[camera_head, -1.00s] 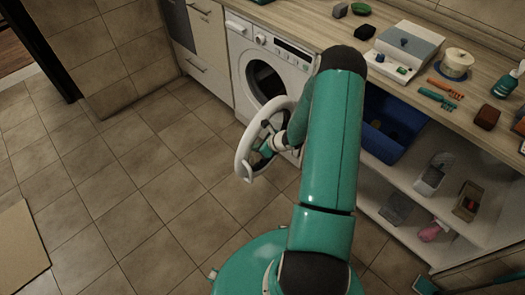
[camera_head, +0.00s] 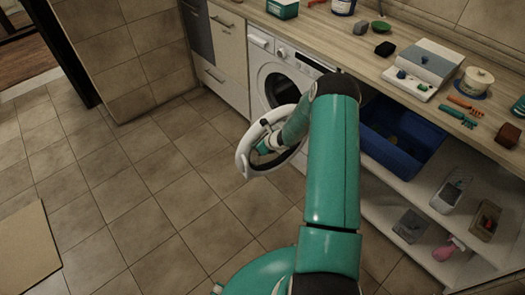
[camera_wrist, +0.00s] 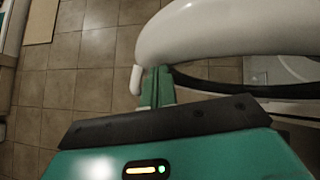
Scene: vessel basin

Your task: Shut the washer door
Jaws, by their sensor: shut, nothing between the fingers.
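The washer (camera_head: 285,70) is a white front-loader under the wooden counter, its round opening dark and uncovered. Its door (camera_head: 243,152), a white ring, stands open, swung out in front of the machine. My gripper (camera_head: 265,147) is at the ring, seen through it, with the arm reaching from the right. In the wrist view the door (camera_wrist: 235,28) fills the top right as a thick white curve. The closed green fingers (camera_wrist: 158,75) are right by its edge; whether they touch it is unclear. Part of the washer front is hidden behind my arm.
A blue bin (camera_head: 400,135) and several small containers stand on the shelves right of my arm. The counter (camera_head: 350,45) holds several items. Tiled floor (camera_head: 140,190) is clear to the left, with a tan mat (camera_head: 25,250) at the far left.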

